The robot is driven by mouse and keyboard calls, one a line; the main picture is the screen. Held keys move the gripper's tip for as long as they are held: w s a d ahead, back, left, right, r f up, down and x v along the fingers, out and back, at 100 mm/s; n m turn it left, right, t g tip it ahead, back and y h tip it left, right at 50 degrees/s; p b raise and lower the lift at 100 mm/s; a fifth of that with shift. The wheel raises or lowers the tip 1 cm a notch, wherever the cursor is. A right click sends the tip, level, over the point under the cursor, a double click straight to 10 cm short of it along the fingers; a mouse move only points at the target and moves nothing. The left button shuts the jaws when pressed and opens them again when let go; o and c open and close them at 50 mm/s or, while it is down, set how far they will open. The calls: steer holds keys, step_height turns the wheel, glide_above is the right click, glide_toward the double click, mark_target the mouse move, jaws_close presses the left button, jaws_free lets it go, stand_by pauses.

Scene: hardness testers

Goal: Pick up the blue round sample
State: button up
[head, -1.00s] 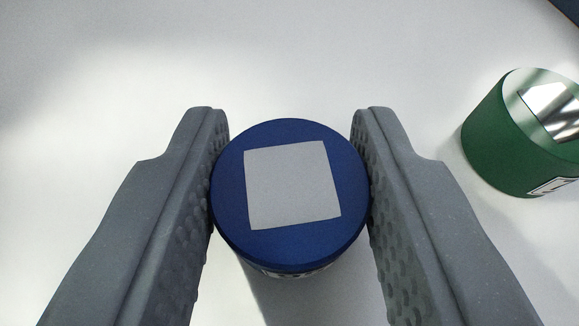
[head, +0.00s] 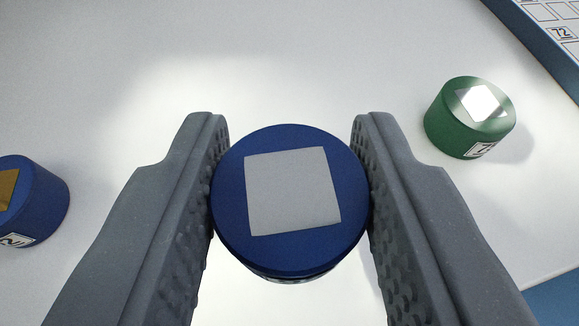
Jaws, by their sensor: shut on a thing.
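The blue round sample (head: 232,220) has a light grey square on its top face. It sits between the two grey fingers of my gripper (head: 290,190) in the head view. My gripper is shut on it, with a textured finger pad against its left and right sides. The sample is held above the white table surface (head: 290,85). The lower part of its side wall is mostly hidden beneath its top.
A green round sample (head: 462,136) with a shiny square top stands at the right. Another blue round sample (head: 42,205) with a gold-brown patch is cut off at the left edge. A blue-edged tray with marked squares (head: 530,45) lies at the top right.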

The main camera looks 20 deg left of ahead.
steer(key=s+d, duration=0.1)
steer(key=s, duration=0.8)
steer(key=shift+s+d+r, duration=0.3)
steer(key=shift+r, duration=0.05)
steer(key=shift+s+r+b, duration=0.2)
steer(key=shift+s+b, duration=0.95)
steer(key=shift+b, duration=1.6)
steer(key=shift+w, duration=0.1)
